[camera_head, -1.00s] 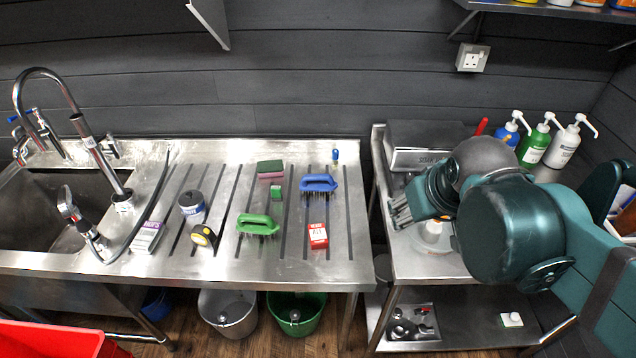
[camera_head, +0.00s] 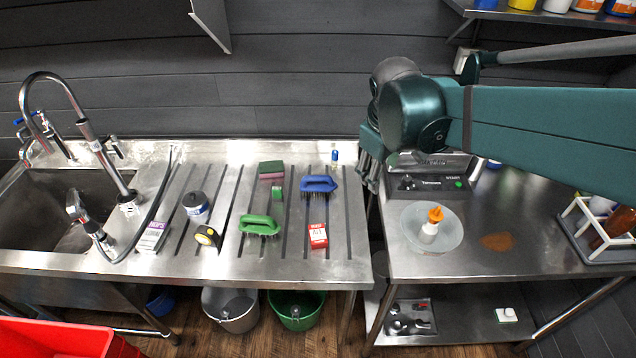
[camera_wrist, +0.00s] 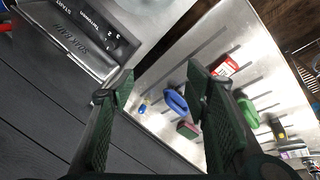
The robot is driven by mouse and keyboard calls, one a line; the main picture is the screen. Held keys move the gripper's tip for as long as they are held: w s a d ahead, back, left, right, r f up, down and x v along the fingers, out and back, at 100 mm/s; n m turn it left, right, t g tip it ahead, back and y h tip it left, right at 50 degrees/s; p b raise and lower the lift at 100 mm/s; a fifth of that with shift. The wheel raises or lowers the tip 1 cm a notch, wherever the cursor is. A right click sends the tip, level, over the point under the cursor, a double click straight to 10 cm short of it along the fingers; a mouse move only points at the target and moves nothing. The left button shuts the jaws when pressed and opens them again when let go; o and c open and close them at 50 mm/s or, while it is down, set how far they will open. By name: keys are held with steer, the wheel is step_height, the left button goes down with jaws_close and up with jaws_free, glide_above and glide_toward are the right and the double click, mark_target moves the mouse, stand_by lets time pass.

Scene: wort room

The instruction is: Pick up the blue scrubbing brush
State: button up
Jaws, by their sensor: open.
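The blue scrubbing brush (camera_head: 319,184) lies on the grooved steel drainboard (camera_head: 345,262), near its right side, with its handle up and bristles down. It also shows in the wrist view (camera_wrist: 175,102), between my fingers and beyond them. My gripper (camera_wrist: 158,88) is open and empty. In the head view my gripper (camera_head: 370,168) hangs to the right of the brush, around the gap between the drainboard and the right-hand steel table. It is clear of the brush and above it.
A red-and-white box (camera_head: 318,235), a green brush (camera_head: 260,225), a sponge (camera_head: 271,169) and a small blue-topped bottle (camera_head: 334,158) are near the blue brush. A machine (camera_head: 430,180) and a bowl (camera_head: 408,222) with an orange-topped bottle stand on the right table. The dark wall is behind.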

steer(key=w+a+f+n+g+h+p, duration=0.15)
steer(key=w+a+f+n+p, duration=0.3)
steer(key=w+a, duration=0.55)
steer(key=n+g+h+p, duration=0.2)
steer(key=n+p, duration=0.1)
steer(key=n, duration=0.2)
glide_above(317, 176)
steer(key=a, duration=0.2)
steer(key=f, duration=0.8)
steer(key=shift+s+d, duration=0.15)
steer(key=shift+s, duration=0.2)
steer(key=shift+w+a+f+n, duration=0.15)
steer(key=shift+a+f+n, duration=0.2)
steer(key=shift+f, duration=0.25)
steer(key=shift+x, duration=1.3)
steer(key=shift+b+x, duration=0.3)
steer(key=shift+x, duration=2.3)
steer(key=shift+w+a, duration=0.1)
steer(key=shift+a, duration=0.05)
